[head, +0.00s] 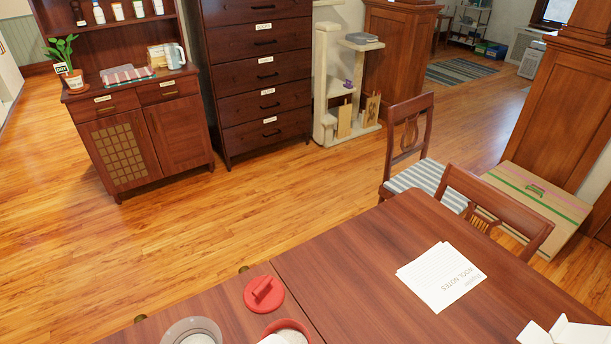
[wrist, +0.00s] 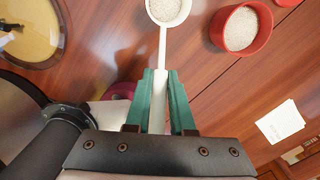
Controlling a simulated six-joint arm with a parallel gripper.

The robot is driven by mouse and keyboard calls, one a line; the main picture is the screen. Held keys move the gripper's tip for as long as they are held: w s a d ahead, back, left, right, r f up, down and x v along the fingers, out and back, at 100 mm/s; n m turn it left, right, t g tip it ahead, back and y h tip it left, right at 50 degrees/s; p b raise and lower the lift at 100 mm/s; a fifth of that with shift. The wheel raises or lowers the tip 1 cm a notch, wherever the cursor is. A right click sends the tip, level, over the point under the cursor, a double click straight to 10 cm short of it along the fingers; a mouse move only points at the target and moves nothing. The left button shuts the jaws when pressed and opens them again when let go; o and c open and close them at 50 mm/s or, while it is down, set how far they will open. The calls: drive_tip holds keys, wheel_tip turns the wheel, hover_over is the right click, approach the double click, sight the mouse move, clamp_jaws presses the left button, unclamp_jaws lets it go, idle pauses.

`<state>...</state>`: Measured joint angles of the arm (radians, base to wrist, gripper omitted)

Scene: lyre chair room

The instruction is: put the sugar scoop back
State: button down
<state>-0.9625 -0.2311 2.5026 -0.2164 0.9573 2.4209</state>
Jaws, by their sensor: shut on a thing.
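The white sugar scoop (wrist: 163,48) is in my gripper (wrist: 164,82) in the wrist view. The green fingers are shut on its handle, and its round bowl at the top of the picture holds white grains. A red canister (wrist: 219,32), open and part filled with white grains, stands to the right of the scoop; the scoop is apart from it in the picture. The canister (head: 268,328) is cut off by the bottom edge of the head view. A red lid (head: 264,295) with a bar handle lies on the table behind it. My gripper is not clearly seen in the head view.
The wooden table (head: 350,262) bears a paper sheet (head: 440,277) and a clear round vessel (head: 170,335). In the wrist view, a round vessel with yellow contents (wrist: 35,35) is at top left, and something purple (wrist: 122,90) is beside my gripper. Chairs (head: 500,204) stand behind the table.

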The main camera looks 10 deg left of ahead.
drive_tip(key=w+a+n+y, duration=0.1)
drive_tip(key=w+a+n, duration=0.5)
drive_tip(key=a+n, duration=0.55)
drive_tip(key=shift+n, duration=0.55)
drive_tip(key=s+a+f, duration=0.2)
drive_tip(key=f, duration=0.1)
drive_tip(key=s+a+f, duration=0.3)
drive_tip(key=f, duration=0.1)
drive_tip(key=s+a+f, duration=0.2)
drive_tip(key=a+f, duration=0.1)
drive_tip(key=shift+s+a+f, duration=0.2)
drive_tip(key=shift+f, duration=0.35)
drive_tip(key=c, duration=0.8)
unclamp_jaws()
